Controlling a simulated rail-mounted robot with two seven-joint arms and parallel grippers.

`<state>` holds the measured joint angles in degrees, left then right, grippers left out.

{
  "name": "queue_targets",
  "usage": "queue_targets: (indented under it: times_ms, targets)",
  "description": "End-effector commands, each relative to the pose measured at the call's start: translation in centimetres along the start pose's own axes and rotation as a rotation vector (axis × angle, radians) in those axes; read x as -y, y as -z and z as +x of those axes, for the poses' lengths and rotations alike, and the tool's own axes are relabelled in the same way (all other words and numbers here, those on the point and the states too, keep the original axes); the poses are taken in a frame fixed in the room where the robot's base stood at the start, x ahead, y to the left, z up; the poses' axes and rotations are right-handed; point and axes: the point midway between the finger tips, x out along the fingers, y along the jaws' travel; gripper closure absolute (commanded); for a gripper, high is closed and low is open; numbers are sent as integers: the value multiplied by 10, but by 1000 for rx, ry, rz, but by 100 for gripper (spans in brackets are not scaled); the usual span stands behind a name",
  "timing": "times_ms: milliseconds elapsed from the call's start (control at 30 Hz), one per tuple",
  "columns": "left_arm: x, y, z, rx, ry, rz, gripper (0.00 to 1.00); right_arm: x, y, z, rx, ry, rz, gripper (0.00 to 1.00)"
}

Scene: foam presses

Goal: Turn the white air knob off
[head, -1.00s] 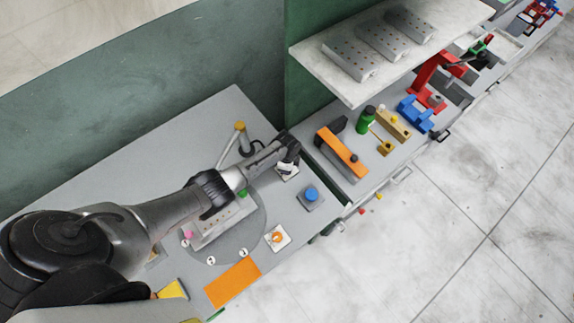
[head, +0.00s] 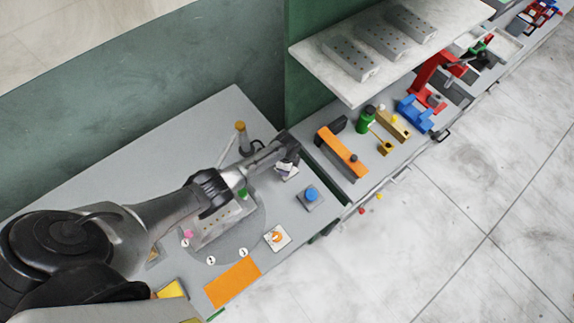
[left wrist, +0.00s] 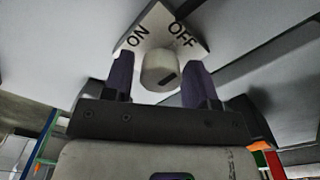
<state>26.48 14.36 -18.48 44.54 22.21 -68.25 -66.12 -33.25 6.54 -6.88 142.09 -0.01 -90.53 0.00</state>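The white air knob (left wrist: 160,72) sits on a white plate (left wrist: 160,25) marked ON at the left and OFF at the right in the left wrist view. A dark mark on the knob's face lies toward its lower right. My left gripper (left wrist: 157,62) has its purple fingers on either side of the knob. A gap shows at the left finger; the right finger is close to the knob, and I cannot tell if it touches. My right gripper is not in view.
A blue button (head: 312,194) and an orange knob on a white plate (head: 277,237) are on the grey table near the gripper. An orange mat (head: 233,283) lies at the front. An orange-topped block (head: 341,151) stands on the bench beyond the table's right edge.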

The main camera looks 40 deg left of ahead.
Motion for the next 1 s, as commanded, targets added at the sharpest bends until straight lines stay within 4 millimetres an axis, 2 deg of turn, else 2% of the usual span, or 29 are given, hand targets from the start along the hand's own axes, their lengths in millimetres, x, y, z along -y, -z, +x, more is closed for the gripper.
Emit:
queue_targets:
  times_ms: [100,333,467,667,1000]
  targets:
    - [0,0,0,-1,0,-1,37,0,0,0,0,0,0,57]
    - [0,0,-1,-1,0,-1,37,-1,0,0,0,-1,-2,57]
    - [1,0,-9,-2,2,-1,37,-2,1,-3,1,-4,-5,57]
    - [1,0,-38,-2,3,0,37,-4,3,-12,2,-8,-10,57]
    - [1,0,-100,-2,3,0,37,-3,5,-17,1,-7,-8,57]
